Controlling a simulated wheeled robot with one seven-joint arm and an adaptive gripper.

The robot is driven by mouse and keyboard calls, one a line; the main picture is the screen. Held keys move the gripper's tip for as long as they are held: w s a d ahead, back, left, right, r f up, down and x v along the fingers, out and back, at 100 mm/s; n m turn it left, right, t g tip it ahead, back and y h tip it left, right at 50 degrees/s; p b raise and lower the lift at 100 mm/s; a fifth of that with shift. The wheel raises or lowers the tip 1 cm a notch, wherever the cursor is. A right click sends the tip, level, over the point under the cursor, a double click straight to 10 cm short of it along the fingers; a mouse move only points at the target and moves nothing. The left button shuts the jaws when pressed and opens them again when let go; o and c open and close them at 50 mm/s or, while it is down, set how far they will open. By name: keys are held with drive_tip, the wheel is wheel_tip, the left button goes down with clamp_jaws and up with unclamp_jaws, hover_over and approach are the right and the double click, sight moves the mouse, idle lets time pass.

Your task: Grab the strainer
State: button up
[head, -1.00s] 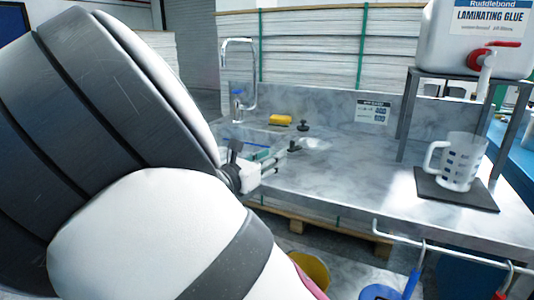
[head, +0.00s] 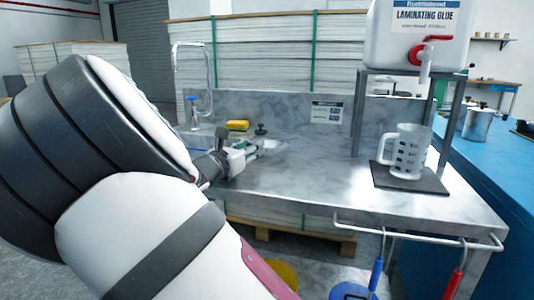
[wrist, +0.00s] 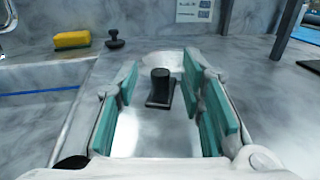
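My gripper (wrist: 165,107) is open, with teal pads on both sides, low over the grey marbled counter. Between the pads stands a dark upright knob on a small flat dark base (wrist: 160,88); I see a gap on each side of it. A pale round rim lies just beyond it, so it may be the strainer's handle, but I cannot tell for sure. A second black knob (wrist: 115,39) stands farther off, beside a yellow sponge (wrist: 72,40). In the head view my gripper (head: 250,152) is small and partly hidden by my arm.
A sink with a tap (head: 210,70) is at the left of the counter (head: 300,180). A measuring jug (head: 405,155) stands on a dark mat at right, under a glue container (head: 415,35) on a metal stand (head: 357,120). A rail with hanging tools runs along the front.

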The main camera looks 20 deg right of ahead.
clamp_jaws()
